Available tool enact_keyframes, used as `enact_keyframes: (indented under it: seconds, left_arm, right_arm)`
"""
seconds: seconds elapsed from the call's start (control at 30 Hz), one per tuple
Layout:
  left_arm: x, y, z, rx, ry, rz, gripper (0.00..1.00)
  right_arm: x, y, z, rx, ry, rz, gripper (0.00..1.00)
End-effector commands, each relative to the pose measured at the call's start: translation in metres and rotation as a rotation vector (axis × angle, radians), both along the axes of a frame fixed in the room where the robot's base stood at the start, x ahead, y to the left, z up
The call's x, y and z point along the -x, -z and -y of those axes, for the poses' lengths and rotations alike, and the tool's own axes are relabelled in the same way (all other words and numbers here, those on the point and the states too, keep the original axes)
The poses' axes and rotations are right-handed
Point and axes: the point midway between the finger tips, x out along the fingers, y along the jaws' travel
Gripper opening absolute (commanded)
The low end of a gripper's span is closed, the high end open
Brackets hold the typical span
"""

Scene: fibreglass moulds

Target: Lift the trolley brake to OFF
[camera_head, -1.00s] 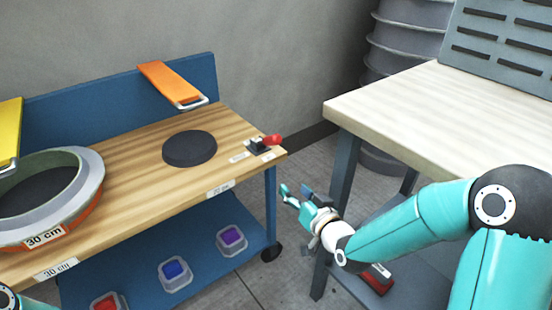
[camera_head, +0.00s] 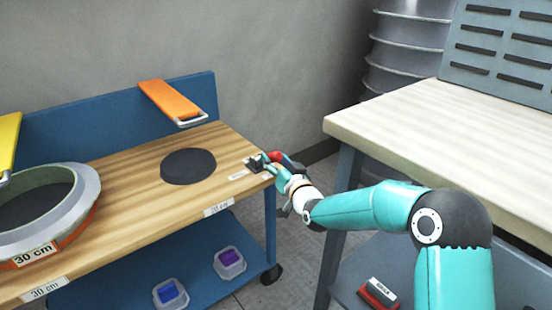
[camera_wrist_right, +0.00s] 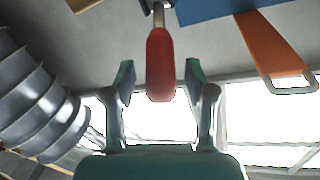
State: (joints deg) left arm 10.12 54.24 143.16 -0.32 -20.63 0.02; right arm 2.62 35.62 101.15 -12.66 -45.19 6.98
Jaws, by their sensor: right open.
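The trolley brake is a small black block (camera_head: 256,165) with a red-handled lever (camera_head: 275,156) at the right front corner of the trolley's wooden top. My right gripper (camera_head: 271,163) is at this lever and partly covers it. In the right wrist view the red handle (camera_wrist_right: 160,62) hangs on a metal rod between the two teal fingers of my right gripper (camera_wrist_right: 160,80). The fingers are open, with a gap on each side of the handle. The brake's small labels are too small to read. My left gripper is out of view.
The trolley top (camera_head: 130,205) holds a black disc (camera_head: 188,166) and a ring mould (camera_head: 80,205). An orange strap (camera_head: 168,100) hangs over the blue back panel.

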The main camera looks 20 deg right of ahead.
Motion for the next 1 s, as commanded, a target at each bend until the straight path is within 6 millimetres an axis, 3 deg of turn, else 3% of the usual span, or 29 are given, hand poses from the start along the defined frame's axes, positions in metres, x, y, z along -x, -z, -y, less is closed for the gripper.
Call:
enact_keyframes:
  seconds: [0.2, 0.57, 0.87, 1.0]
  left_arm:
    - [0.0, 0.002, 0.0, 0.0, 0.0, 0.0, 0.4]
    - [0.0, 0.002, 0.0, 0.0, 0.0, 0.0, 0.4]
    - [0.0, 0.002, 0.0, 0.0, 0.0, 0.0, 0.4]
    - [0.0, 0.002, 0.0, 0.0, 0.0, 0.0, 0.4]
  right_arm:
    - [-0.019, 0.001, -0.002, -0.001, 0.001, -0.001, 0.55]
    - [-0.022, 0.0, -0.002, -0.001, 0.001, 0.0, 0.53]
    - [-0.022, 0.0, -0.001, -0.001, 0.002, -0.001, 0.03]
    - [-0.022, 0.0, -0.001, -0.001, 0.003, -0.001, 0.0]
